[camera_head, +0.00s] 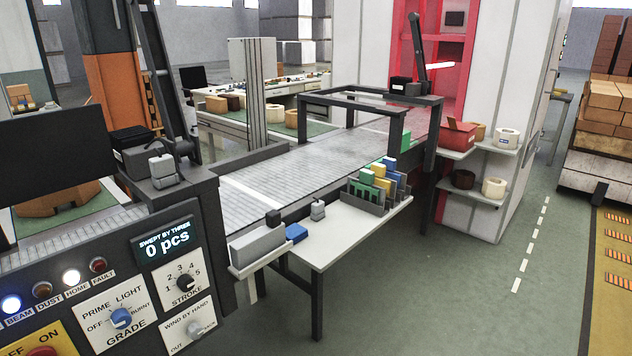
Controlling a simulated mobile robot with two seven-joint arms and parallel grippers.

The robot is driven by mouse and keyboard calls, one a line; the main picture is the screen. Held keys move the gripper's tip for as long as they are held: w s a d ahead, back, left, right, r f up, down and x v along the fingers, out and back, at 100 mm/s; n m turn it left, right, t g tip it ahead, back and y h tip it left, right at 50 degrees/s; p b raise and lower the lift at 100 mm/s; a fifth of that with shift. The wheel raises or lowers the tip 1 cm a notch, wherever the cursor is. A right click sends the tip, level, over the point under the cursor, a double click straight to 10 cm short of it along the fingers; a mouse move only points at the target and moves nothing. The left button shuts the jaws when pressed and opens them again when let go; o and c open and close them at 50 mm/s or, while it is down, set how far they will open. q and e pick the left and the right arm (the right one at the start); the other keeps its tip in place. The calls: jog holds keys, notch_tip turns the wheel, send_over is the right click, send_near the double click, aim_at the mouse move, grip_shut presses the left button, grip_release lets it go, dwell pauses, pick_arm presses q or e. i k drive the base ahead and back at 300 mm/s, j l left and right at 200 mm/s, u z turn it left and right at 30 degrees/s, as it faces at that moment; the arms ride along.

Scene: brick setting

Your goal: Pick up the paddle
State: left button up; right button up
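I cannot pick out a paddle with certainty. A grey block (257,245) with a dark knob on top sits on a small white ledge at the front left of the white side table (345,232). A small blue piece (296,232) lies right beside it. A small grey piece with a knob (318,210) stands farther back on the table. A dark rack (362,197) at the table's right end holds green, yellow and blue upright pieces. Neither of my grippers shows in this view.
A control panel (130,290) reading "0 pcs" fills the front left. A grey conveyor (290,180) runs behind the table under a dark frame (345,103). White shelves (474,197) with rolls and a red bin (455,136) stand right. The green floor at front right is clear.

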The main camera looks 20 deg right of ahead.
aim_at(379, 169)
jog(key=l+u, duration=0.35)
jog(key=l, duration=0.15)
jog(key=l+u, duration=0.6)
jog(key=l, duration=0.35)
jog(key=k+l+u, duration=0.2)
jog(key=l, duration=0.7)
jog(key=k+l+u, duration=0.1)
jog(key=l, duration=0.25)
jog(key=k+l, duration=0.15)
jog(key=l, duration=0.2)
jog(key=i+u, duration=0.05)
